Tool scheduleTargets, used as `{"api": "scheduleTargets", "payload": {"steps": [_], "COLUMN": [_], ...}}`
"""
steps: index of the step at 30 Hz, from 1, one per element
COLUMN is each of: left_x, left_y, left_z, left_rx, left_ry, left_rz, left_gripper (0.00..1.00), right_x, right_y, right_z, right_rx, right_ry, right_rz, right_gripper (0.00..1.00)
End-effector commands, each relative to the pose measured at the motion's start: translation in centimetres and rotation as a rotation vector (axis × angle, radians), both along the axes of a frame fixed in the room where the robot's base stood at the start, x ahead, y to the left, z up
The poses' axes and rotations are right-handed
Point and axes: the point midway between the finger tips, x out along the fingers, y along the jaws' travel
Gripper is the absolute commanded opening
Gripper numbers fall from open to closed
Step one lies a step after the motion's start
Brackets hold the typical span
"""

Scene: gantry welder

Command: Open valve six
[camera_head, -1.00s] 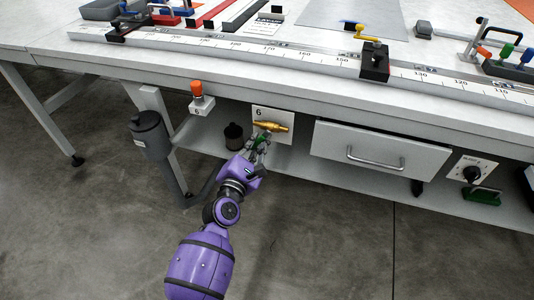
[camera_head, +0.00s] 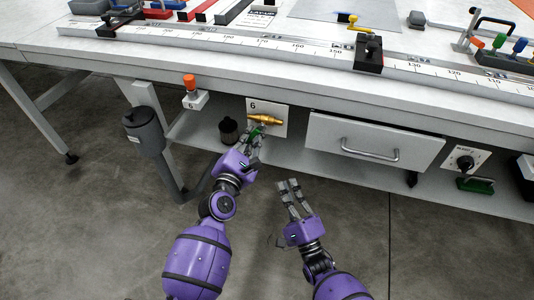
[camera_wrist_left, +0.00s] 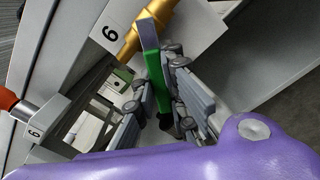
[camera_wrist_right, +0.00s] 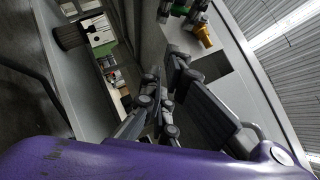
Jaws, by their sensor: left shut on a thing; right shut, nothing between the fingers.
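Valve six is a brass valve (camera_head: 264,120) on a white plate marked 6 (camera_head: 281,112) under the bench's front edge. Its green lever (camera_wrist_left: 155,75) has a grey end at the brass body and runs down between my left fingers. My left gripper (camera_head: 252,142) is shut on the green lever, partly hiding it in the head view. My right gripper (camera_head: 288,183) is shut and empty, below and right of the valve, apart from it. The brass body also shows in the right wrist view (camera_wrist_right: 203,35).
A dark cylinder (camera_head: 229,130) stands on the lower shelf (camera_head: 320,162). A drawer (camera_head: 374,140) with a bar handle is to the right. A grey canister (camera_head: 144,132) is by the left leg.

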Motion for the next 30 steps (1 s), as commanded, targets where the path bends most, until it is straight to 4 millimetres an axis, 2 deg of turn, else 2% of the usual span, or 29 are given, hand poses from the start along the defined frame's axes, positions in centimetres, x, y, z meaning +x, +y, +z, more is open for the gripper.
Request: {"api": "scheduleTargets", "payload": {"steps": [5,18,24,30], "left_x": [0.0,0.0,0.0,0.0], "left_y": [0.0,0.0,0.0,0.0], "left_z": [0.0,0.0,0.0,0.0], "left_rx": [0.000,0.000,0.000,0.000], "left_ry": [0.001,0.001,0.001,0.001], "left_rz": [0.001,0.001,0.001,0.001], "left_gripper": [0.00,0.00,0.00,0.00], "right_x": [1.6,9.0,9.4,9.6], "right_y": [0.6,3.7,5.7,6.4], "right_z": [1.0,4.7,6.2,6.7], "right_rx": [0.019,0.018,0.017,0.015], "right_ry": [-0.009,-0.007,-0.006,-0.005], "right_rz": [0.011,0.010,0.009,0.009], "right_gripper": [0.00,0.00,0.00,0.00]}}
